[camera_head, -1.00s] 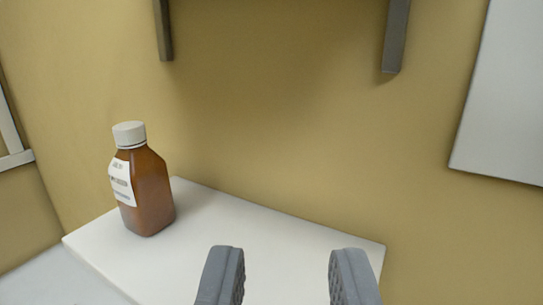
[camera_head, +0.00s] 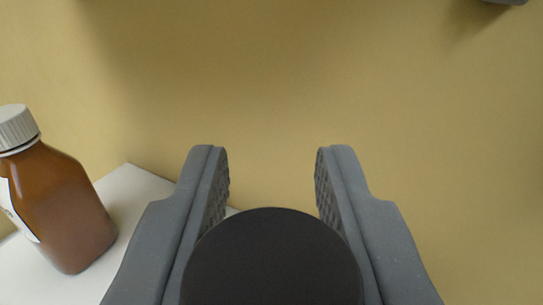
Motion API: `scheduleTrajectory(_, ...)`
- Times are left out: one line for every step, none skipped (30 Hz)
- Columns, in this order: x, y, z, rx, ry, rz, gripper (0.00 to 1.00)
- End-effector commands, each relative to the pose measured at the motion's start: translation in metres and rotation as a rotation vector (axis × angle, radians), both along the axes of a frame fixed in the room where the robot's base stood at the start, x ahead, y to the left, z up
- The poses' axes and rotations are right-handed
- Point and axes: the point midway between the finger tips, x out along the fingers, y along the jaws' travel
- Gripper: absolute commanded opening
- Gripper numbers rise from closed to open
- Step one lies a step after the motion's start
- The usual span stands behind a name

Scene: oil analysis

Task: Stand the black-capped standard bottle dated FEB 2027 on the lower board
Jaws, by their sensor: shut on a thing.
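My gripper (camera_head: 272,185) is shut on a bottle with a round black cap (camera_head: 272,262), seen from above between the two grey fingers at the bottom of the view. The bottle's body and any label are hidden below the cap, so I cannot read a date. The white lower board (camera_head: 142,188) shows behind and to the left of my gripper. My gripper is over or close to the board; the gap between the bottle and the board is hidden.
A brown bottle with a white cap (camera_head: 58,205) stands on the board at the left, its white label partly cut off by the picture edge. A yellow wall (camera_head: 270,90) rises behind. A grey bracket end (camera_head: 507,2) shows at the top right.

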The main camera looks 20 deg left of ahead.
Motion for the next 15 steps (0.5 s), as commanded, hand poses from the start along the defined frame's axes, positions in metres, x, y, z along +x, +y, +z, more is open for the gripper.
scheduleTrajectory(0.004,0.003,0.001,0.000,0.000,0.000,0.00)
scheduleTrajectory(0.007,0.004,0.001,0.000,-0.001,0.000,0.00)
scheduleTrajectory(0.010,0.005,0.002,0.001,-0.003,-0.001,0.00)
scheduleTrajectory(0.012,0.005,0.003,0.002,-0.004,-0.001,0.00)
scheduleTrajectory(0.014,0.006,0.003,0.002,-0.004,-0.002,0.00)
scheduleTrajectory(0.017,0.007,0.003,0.001,-0.004,-0.002,0.00)
scheduleTrajectory(0.018,0.008,0.003,0.001,-0.004,-0.001,0.00)
scheduleTrajectory(0.020,0.009,0.002,0.001,-0.004,-0.001,0.00)
scheduleTrajectory(0.023,0.011,0.002,0.000,-0.003,0.000,0.00)
scheduleTrajectory(0.022,0.010,-0.002,0.002,-0.001,0.000,0.00)
scheduleTrajectory(0.021,0.010,-0.004,0.003,0.000,0.000,0.00)
scheduleTrajectory(0.021,0.009,-0.007,0.003,0.000,0.001,0.00)
scheduleTrajectory(0.021,0.010,-0.009,0.002,0.000,0.001,0.00)
scheduleTrajectory(0.021,0.010,-0.010,0.001,0.000,0.001,0.00)
scheduleTrajectory(0.021,0.010,-0.012,0.001,0.000,0.001,0.00)
